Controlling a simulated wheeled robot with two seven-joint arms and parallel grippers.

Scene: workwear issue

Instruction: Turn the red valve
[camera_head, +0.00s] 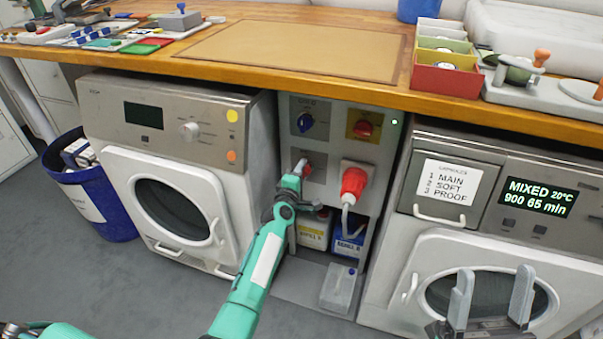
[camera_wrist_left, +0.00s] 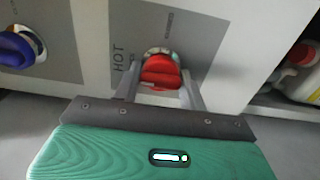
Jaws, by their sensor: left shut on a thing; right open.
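The red valve (camera_wrist_left: 161,73) sits on a grey plate marked HOT, on the grey service panel (camera_head: 331,109) between two washing machines. In the left wrist view my left gripper (camera_wrist_left: 160,84) has one finger on each side of the valve's handle and is shut on it. In the head view my left gripper (camera_head: 301,174) reaches the panel and partly hides the valve (camera_head: 308,168). My right gripper (camera_head: 490,296) is open and empty in front of the right-hand machine's door.
A blue knob (camera_head: 305,123) is above the valve. A red switch (camera_head: 363,128) on yellow and a red plug with cable (camera_head: 354,181) are to the right. Containers (camera_head: 312,232) stand below. A wooden counter (camera_head: 150,62) overhangs everything. A blue bin (camera_head: 97,198) stands at left.

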